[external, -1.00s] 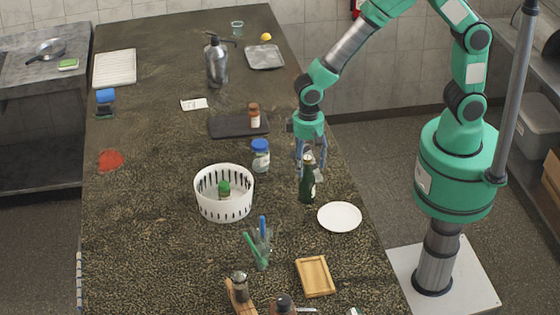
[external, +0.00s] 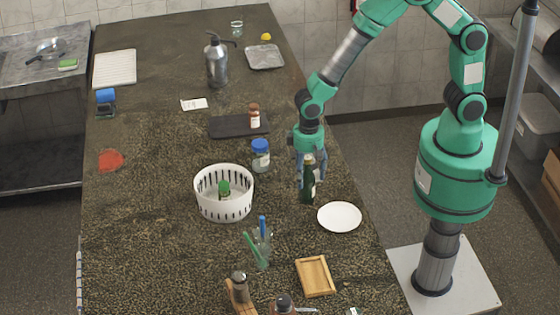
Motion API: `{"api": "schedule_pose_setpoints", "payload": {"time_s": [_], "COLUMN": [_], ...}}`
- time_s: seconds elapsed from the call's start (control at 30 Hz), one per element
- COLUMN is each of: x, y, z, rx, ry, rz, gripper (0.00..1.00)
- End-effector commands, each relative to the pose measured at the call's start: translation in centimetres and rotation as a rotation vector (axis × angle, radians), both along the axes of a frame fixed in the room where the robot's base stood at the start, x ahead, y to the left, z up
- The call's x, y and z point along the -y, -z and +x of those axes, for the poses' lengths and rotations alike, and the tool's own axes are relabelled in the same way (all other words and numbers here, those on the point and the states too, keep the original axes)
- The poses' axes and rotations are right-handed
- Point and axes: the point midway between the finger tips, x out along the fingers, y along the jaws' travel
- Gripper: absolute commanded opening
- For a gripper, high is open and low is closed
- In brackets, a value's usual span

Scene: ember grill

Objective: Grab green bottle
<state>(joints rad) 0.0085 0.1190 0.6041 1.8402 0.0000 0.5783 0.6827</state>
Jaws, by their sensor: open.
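The dark green bottle (external: 307,190) stands upright on the counter in the external view, with a pale label on its right side. It is left of the white plate and right of the white basket. My gripper (external: 312,176) points down at the bottle's upper part, just behind it. The fingers are open, and the bottle hides part of them. I cannot tell whether they touch the bottle.
A white slotted basket (external: 224,209) holds a green-capped jar. A blue-lidded jar (external: 260,160) stands behind, near a dark tray (external: 224,128) with a brown bottle. A white plate (external: 340,217), wooden tray (external: 315,277) and glass with utensils (external: 261,250) are in front.

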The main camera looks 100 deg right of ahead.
Motion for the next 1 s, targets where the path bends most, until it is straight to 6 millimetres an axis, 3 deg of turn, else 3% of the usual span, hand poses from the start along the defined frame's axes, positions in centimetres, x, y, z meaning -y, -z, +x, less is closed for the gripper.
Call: {"api": "schedule_pose_setpoints", "payload": {"time_s": [0.37, 0.47, 0.7, 1.0], "x": [0.00, 0.00, 0.00, -0.01], "y": [-0.02, -0.03, -0.02, -0.14], "z": [0.00, 0.00, -0.01, 0.03], "rx": [0.000, 0.000, 0.000, 0.001], "ry": [0.000, 0.000, 0.000, 0.000], "rz": [0.000, 0.000, 0.000, 0.000], "gripper": [0.66, 0.50, 0.03, 0.00]}}
